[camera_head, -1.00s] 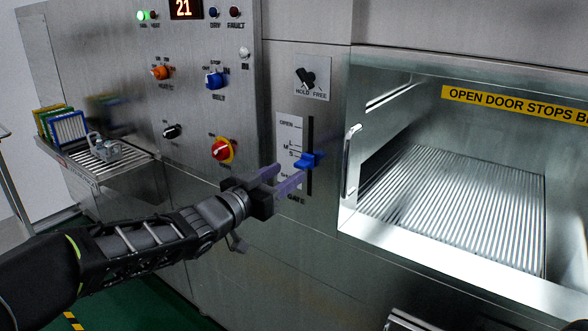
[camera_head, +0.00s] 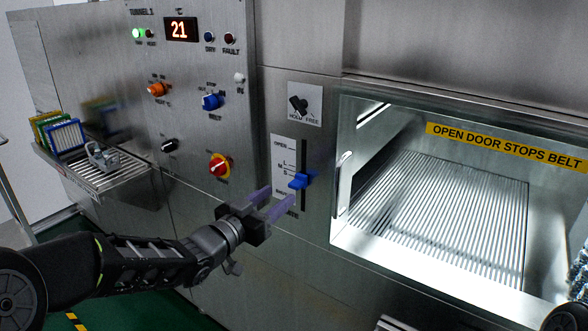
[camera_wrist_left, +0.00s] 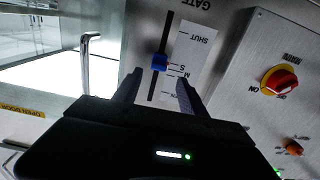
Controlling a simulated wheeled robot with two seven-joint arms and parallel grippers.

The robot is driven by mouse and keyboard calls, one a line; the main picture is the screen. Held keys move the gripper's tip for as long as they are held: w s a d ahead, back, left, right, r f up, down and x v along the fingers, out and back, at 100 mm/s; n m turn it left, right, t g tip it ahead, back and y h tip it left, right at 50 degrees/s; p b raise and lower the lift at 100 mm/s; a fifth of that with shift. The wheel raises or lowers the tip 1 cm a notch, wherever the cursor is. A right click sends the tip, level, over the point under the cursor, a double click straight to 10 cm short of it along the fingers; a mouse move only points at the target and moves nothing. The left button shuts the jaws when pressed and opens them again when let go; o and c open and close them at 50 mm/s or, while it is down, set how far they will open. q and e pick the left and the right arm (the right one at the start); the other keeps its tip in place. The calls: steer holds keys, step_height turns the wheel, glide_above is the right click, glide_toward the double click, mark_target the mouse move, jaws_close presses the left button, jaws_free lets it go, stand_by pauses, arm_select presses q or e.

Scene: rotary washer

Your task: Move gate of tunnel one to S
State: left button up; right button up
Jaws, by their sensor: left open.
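The gate lever is a blue handle (camera_head: 301,181) on a vertical black slot in the steel panel, beside a white scale (camera_head: 284,160) with OPEN at the top, then L, M, S and the shut end at the bottom. The blue handle (camera_wrist_left: 160,62) also shows in the left wrist view, upside down, about level with S or slightly toward SHUT. My left gripper (camera_head: 281,198) is open and empty, just below and left of the handle. In the left wrist view its fingers (camera_wrist_left: 158,80) point toward the handle, which stands apart beyond the tips.
A HOLD/FREE switch (camera_head: 304,103) sits above the slot. A red-yellow knob (camera_head: 219,165) is left of it. The open tunnel door frame (camera_head: 341,190) stands right of the slot. A side shelf (camera_head: 115,180) holds coloured racks (camera_head: 64,136).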

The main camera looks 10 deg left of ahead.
mark_target(292, 186)
arm_select(q)
steer(key=shift+w+d, duration=0.1)
steer(key=shift+d, duration=0.05)
steer(key=p+x, duration=0.1)
steer(key=x, duration=0.6)
steer(key=shift+w+d+p, duration=0.2)
steer(key=shift+w+p, duration=0.15)
steer(key=shift+p, duration=0.05)
steer(key=shift+c, duration=0.4)
jaws_close()
stand_by(0.9)
